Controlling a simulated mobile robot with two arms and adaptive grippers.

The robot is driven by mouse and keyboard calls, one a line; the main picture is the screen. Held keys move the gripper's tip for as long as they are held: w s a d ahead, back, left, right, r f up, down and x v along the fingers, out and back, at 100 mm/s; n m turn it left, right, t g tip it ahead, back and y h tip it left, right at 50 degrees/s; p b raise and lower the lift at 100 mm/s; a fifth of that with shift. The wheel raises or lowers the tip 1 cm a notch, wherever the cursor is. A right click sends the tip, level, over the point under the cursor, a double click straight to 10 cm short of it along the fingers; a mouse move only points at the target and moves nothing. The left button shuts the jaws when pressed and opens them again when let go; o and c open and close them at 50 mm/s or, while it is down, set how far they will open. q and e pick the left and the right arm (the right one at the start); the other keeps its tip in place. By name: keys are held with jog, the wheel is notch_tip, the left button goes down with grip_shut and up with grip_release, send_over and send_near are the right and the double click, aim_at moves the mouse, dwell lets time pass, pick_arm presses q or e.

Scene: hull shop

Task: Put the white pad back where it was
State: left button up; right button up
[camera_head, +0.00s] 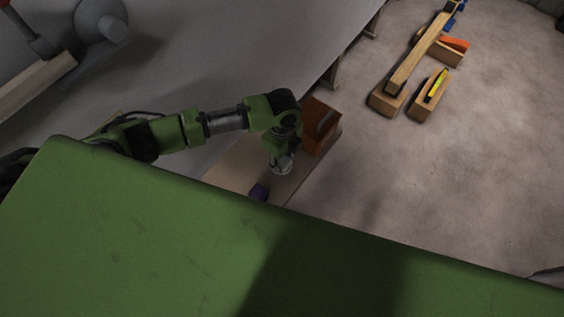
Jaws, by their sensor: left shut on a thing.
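My left arm comes in from the left, and its gripper (282,168) points down over a pale wooden bench top. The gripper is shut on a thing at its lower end. A small pale patch shows there and looks like the white pad, but the fingers and most of the held thing are hidden by the wrist. I cannot tell whether it touches the bench top. My right gripper is not in view.
A brown wooden box (320,125) stands just right of the gripper. A small dark purple block (259,191) lies below it on the bench top (233,170). Timber beams (420,52) and a wooden block with a yellow item (430,95) lie on the open floor (470,170).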

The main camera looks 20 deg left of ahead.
aim_at(282, 164)
pick_arm(q)
jog(key=shift+w+f, duration=0.2)
jog(key=shift+f, duration=0.05)
notch_tip(282, 164, down, 3)
jog(key=shift+w+a, duration=0.1)
jog(key=shift+a, duration=0.05)
jog(key=shift+f, duration=0.2)
jog(key=o, duration=1)
jog(key=shift+o, duration=0.5)
jog(key=shift+f, duration=0.1)
notch_tip(282, 164, up, 12)
jog(key=shift+r, duration=0.15)
